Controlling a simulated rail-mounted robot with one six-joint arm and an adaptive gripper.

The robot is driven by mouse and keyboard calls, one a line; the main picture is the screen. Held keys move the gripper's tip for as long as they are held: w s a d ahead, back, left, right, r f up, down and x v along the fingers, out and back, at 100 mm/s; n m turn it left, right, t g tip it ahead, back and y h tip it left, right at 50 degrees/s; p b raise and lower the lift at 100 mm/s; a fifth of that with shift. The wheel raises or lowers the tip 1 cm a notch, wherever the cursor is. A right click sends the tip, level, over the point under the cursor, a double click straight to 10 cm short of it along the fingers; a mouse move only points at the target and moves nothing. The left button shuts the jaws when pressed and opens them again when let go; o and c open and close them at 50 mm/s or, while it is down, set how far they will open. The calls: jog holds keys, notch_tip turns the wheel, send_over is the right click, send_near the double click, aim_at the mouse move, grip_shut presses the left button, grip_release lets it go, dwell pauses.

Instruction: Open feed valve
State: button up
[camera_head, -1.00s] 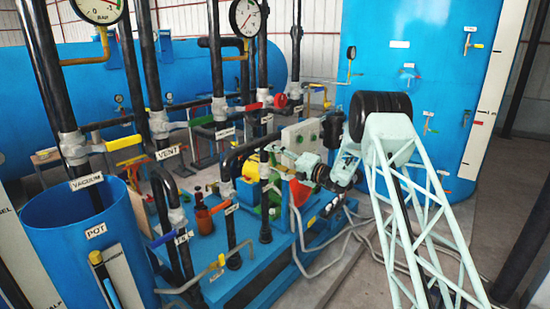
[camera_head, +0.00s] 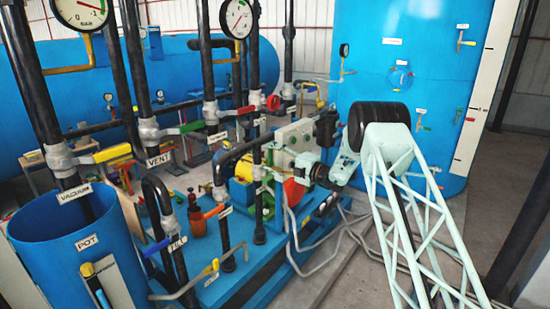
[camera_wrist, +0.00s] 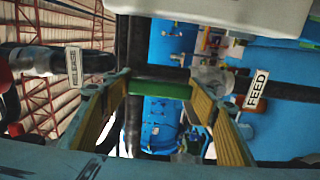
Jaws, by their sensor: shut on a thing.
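In the wrist view, the green handle (camera_wrist: 160,89) of the feed valve lies crosswise between my gripper's (camera_wrist: 163,85) two yellow-sided fingers. The fingers are shut on it, one at each end. A white label (camera_wrist: 257,89) reading FEED is on the dark pipe just right of the grip, near a grey valve body (camera_wrist: 212,80).
Pipes with a yellow handle (camera_head: 112,153), a green handle (camera_head: 192,127) and a red handle (camera_head: 247,110) stand left of my arm. A blue POT vessel (camera_head: 50,240) is at front left. A large blue tank (camera_head: 400,95) stands behind. Floor is clear at right.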

jog(key=o, duration=0.9)
jog(key=shift+w, duration=0.1)
jog(key=shift+d, duration=0.15)
jog(key=shift+v, duration=6)
